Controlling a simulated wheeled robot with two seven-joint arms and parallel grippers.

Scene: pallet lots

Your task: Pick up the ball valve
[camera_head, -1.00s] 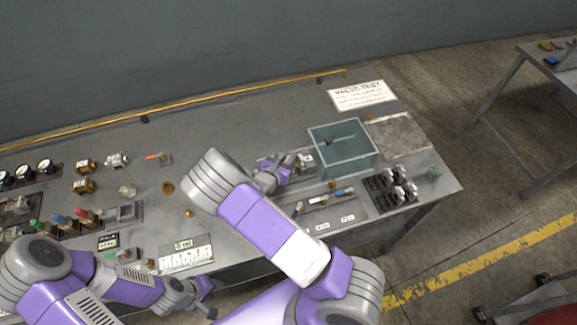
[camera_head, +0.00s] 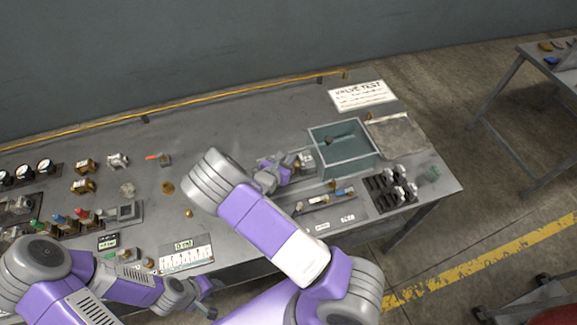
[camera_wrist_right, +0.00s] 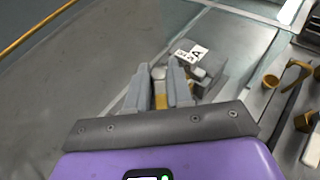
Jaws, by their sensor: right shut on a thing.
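My right gripper (camera_wrist_right: 160,92) is shut on a small brass-and-silver part (camera_wrist_right: 160,98), which looks like the ball valve; the fingers hide most of it. It is beside a grey block (camera_wrist_right: 208,68) with a white label marked "A". I cannot tell whether the part touches the block or the bench. In the head view my right gripper (camera_head: 283,168) is just left of the glass-walled tank (camera_head: 350,157), and the held part cannot be made out. My left gripper (camera_head: 208,298) is low at the bench's front edge, with its fingers apart and nothing visible between them.
Brass fittings (camera_head: 83,186) and round gauges (camera_head: 45,166) are on the left of the bench. A dark rack (camera_head: 384,192) with silver valves stands front right of the tank. A "VALVE TEST" sheet (camera_head: 362,95) lies behind. The back middle of the bench is clear.

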